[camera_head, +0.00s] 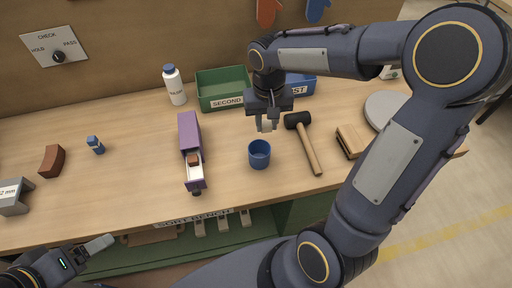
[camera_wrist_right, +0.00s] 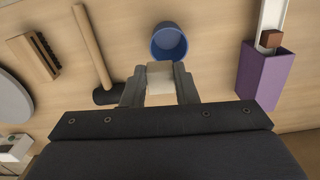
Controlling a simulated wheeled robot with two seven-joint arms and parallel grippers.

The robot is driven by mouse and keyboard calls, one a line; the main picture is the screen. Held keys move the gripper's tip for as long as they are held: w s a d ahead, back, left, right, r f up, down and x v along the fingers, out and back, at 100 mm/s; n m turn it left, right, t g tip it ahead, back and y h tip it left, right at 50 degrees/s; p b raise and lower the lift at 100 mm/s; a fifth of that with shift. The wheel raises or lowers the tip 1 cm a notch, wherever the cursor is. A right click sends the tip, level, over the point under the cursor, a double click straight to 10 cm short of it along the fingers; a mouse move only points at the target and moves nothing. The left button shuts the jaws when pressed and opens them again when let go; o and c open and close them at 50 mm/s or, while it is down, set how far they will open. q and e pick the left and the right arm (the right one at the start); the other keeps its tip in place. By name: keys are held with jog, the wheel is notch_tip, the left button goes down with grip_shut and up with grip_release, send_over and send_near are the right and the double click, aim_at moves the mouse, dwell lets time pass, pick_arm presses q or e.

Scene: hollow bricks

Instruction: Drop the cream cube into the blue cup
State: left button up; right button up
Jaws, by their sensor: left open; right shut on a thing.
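The blue cup (camera_head: 259,154) stands upright on the bench, its mouth open to above. It also shows in the right wrist view (camera_wrist_right: 169,42), just beyond my right fingertips. My right gripper (camera_head: 266,125) is shut on the cream cube (camera_wrist_right: 160,75), which sits between its fingers. In the head view the gripper hangs above and behind the cup, and the cube is hard to make out between the fingers. My left gripper (camera_head: 98,246) is open and low at the front left, away from the cup; only part of it shows.
A hammer (camera_head: 308,150) lies right of the cup. A purple box (camera_head: 189,135) with a drawer holding a brown block stands to its left. A green bin (camera_head: 222,89), a blue bin (camera_head: 301,85) and a white bottle (camera_head: 174,85) stand behind.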

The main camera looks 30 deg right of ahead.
aim_at(266, 132)
jog(key=shift+s+f+b, duration=0.1)
jog(key=shift+f+b, duration=0.25)
jog(key=shift+f, duration=0.35)
notch_tip(266, 132, down, 4)
jog(key=b, duration=0.3)
jog(key=o, duration=1.1)
jog(key=shift+c, duration=0.2)
notch_tip(266, 132, up, 8)
jog(key=shift+f, duration=0.1)
